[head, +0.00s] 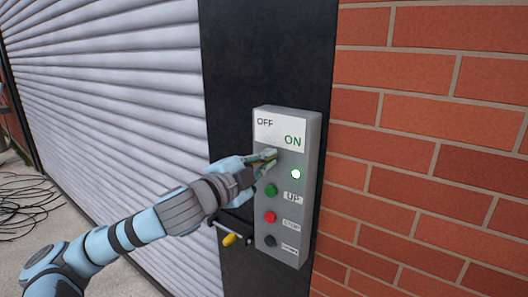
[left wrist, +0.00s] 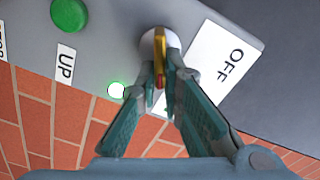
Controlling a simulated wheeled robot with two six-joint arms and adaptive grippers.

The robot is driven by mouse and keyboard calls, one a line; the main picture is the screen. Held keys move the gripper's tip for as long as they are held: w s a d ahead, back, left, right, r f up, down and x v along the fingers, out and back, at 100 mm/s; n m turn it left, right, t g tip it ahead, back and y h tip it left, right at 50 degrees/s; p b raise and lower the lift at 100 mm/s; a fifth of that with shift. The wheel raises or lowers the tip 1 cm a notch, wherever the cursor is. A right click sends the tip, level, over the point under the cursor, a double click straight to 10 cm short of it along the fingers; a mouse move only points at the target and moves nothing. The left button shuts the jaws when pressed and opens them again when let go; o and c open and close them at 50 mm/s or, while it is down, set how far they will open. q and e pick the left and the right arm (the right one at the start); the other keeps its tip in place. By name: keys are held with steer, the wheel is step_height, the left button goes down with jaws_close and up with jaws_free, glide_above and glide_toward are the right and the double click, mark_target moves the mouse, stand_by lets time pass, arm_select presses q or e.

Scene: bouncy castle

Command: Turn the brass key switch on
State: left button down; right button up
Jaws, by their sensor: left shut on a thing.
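The grey control box (head: 312,150) is on a dark post and has a white label (head: 279,130) reading OFF and ON. The brass key (left wrist: 159,72) stands out from a round pale switch face (left wrist: 147,45). My left gripper (head: 266,156) reaches in from the left and is shut on the key, one finger on each side in the left wrist view (left wrist: 162,85). The key is mostly hidden in the head view. A small lamp (head: 295,174) beside the switch glows whitish green, and it also glows in the left wrist view (left wrist: 116,90). My right gripper is not in view.
Below the switch are a green UP button (head: 271,190), a red STOP button (head: 269,217) and a dark button (head: 270,241). A yellow-ended tool (head: 230,239) juts out at the box's left. A brick wall (head: 430,140) is right; a ribbed shutter (head: 110,90) is left.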

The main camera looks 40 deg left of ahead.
arm_select(q)
steer(key=m+p, duration=0.1)
steer(key=m, duration=0.1)
steer(key=shift+m, duration=0.3)
steer(key=shift+f+m+p, duration=0.3)
steer(key=shift+m+p, duration=0.5)
steer(key=shift+m, duration=0.4)
steer(key=c, duration=1.8)
jaws_free()
steer(key=shift+f, duration=0.1)
steer(key=shift+o, duration=0.2)
step_height(320, 180, up, 10)
steer(key=shift+w+d, duration=0.1)
